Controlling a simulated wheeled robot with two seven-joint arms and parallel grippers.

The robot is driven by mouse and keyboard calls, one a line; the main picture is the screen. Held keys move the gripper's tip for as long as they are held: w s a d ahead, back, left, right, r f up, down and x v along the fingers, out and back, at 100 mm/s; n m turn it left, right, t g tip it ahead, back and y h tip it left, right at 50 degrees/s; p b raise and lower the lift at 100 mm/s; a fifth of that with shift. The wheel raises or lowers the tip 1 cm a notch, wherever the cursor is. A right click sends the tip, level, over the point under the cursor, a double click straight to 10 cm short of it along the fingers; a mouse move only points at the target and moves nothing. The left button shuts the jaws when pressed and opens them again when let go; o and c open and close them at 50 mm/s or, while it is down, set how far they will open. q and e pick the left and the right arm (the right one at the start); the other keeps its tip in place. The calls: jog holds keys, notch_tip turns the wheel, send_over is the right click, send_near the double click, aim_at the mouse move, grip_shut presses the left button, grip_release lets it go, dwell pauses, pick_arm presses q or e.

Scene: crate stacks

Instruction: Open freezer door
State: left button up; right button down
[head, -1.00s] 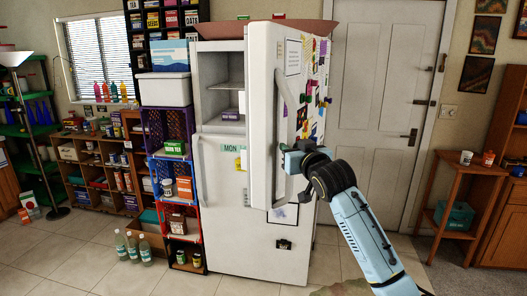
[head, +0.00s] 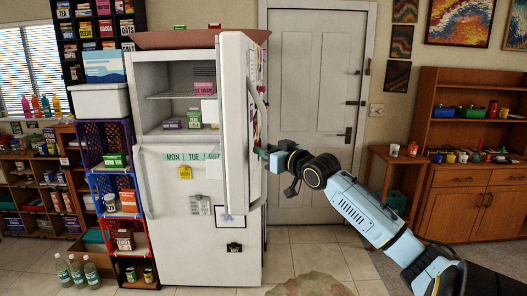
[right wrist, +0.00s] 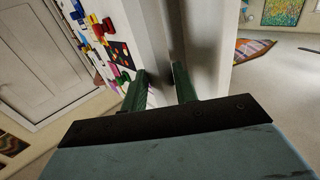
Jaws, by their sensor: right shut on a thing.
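The white refrigerator (head: 190,245) stands left of centre in the head view. Its upper freezer door (head: 233,110) is swung open towards me and shows mostly edge-on. The freezer compartment (head: 150,75) is exposed, with a wire shelf and several small boxes inside. In the right wrist view, the two dark green fingers (right wrist: 160,88) stand on either side of a pale upright part beside the magnet-covered surface. My left gripper is out of view.
Stacked crates (head: 103,145) with goods stand against the refrigerator's left side, with bottles (head: 76,270) on the floor. A white room door (head: 315,100) is behind. A small wooden table (head: 398,160) and a cabinet (head: 450,205) stand right. Tiled floor right of the refrigerator is open.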

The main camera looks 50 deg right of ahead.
jog(key=shift+d+r, duration=0.35)
jog(key=shift+r, duration=0.2)
jog(key=c, duration=1.5)
grip_release()
jog(key=shift+c, duration=0.2)
jog(key=shift+o, duration=1.2)
jog(key=shift+w+f, duration=0.1)
jog(key=shift+o, duration=0.9)
jog(key=shift+w+d+f, duration=0.3)
jog(key=shift+f, duration=0.1)
jog(key=s+a+b, duration=0.2)
jog(key=s+b, duration=0.1)
jog(key=s, duration=1)
jog(key=shift+s+a, duration=0.2)
jog(key=shift+s, duration=0.05)
